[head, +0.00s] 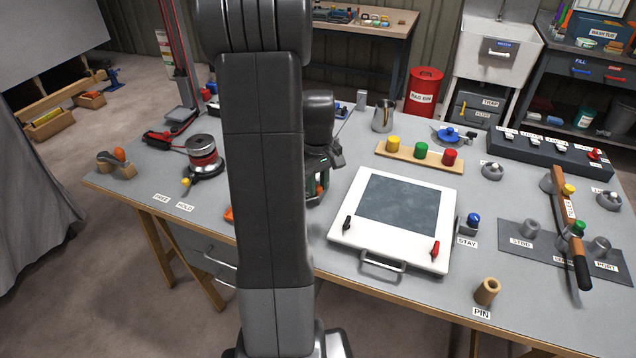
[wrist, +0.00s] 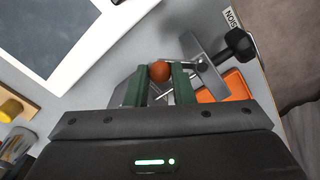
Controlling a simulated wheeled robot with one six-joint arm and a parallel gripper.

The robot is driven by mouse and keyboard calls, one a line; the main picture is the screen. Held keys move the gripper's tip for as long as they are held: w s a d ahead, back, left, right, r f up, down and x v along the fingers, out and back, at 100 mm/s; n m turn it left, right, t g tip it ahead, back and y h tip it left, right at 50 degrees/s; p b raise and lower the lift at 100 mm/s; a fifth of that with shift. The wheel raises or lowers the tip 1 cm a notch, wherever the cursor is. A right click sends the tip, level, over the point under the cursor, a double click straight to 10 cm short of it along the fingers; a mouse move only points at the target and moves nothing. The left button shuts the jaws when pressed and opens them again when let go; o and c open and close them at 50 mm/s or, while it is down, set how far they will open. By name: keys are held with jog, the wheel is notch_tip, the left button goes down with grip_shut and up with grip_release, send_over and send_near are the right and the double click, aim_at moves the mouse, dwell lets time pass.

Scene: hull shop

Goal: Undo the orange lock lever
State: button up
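In the wrist view the lock lever's round orange knob (wrist: 160,71) sits between the tips of my gripper's two green fingers (wrist: 160,80). Each finger meets a side of the knob, so my gripper looks shut on it. A thin metal rod shows below the knob, between and beside the fingers; its lower part is hidden. In the head view my gripper (head: 319,186) is low over the bench, left of the white framed panel. My arm hides much of that area, and only a small reddish-orange bit shows at the fingers.
In the wrist view a metal plate with a black knob (wrist: 238,42) and an orange tray-like part (wrist: 226,86) lie right of the fingers. The white panel (head: 345,236) stands close by in the head view. A pin holder (head: 486,291) is at the front edge.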

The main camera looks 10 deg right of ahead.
aim_at(318, 186)
jog(key=o, duration=0.4)
jog(key=shift+c, duration=0.2)
jog(key=shift+r, duration=0.1)
notch_tip(318, 186, up, 14)
jog(key=shift+f, duration=0.25)
notch_tip(318, 186, down, 14)
jog(key=shift+r, duration=0.1)
dwell(0.5)
